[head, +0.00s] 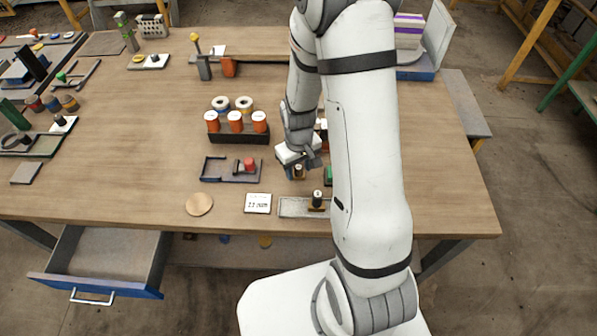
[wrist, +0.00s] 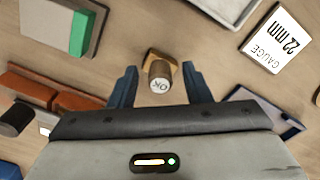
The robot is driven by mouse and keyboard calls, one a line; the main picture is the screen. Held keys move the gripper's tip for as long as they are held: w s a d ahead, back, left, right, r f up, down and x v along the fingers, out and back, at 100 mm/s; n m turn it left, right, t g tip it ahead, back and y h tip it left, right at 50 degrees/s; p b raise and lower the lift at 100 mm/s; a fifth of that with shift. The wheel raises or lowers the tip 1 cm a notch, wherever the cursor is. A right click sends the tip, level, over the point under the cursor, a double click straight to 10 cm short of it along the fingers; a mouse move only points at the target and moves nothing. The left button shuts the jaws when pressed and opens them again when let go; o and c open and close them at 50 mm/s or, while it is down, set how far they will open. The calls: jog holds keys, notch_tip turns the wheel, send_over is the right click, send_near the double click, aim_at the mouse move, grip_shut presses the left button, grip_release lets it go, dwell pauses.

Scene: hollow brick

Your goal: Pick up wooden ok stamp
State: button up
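The wooden OK stamp (wrist: 159,76) stands upright on the table, its pale top lettered "OK" facing the wrist camera and a tan base showing behind it. My gripper (wrist: 160,88) is open, with one blue finger on each side of the stamp and a visible gap on both sides. In the head view my gripper (head: 298,168) is low over the table, and the stamp (head: 299,172) shows small beneath it, partly hidden by the gripper.
A grey tray (head: 292,208) with a dark-handled stamp (head: 318,198) lies in front. A gauge card (head: 257,203) and round wooden disc (head: 199,204) lie front-left. A dark tray (head: 213,168) with a red-topped item is left. A spool rack (head: 237,138) stands behind it. A green-topped block (wrist: 79,34) is nearby.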

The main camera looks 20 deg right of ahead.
aim_at(298, 167)
grip_shut()
jog(key=shift+r, duration=0.1)
dwell(0.3)
notch_tip(298, 167, up, 10)
jog(key=shift+f, duration=0.1)
dwell(0.4)
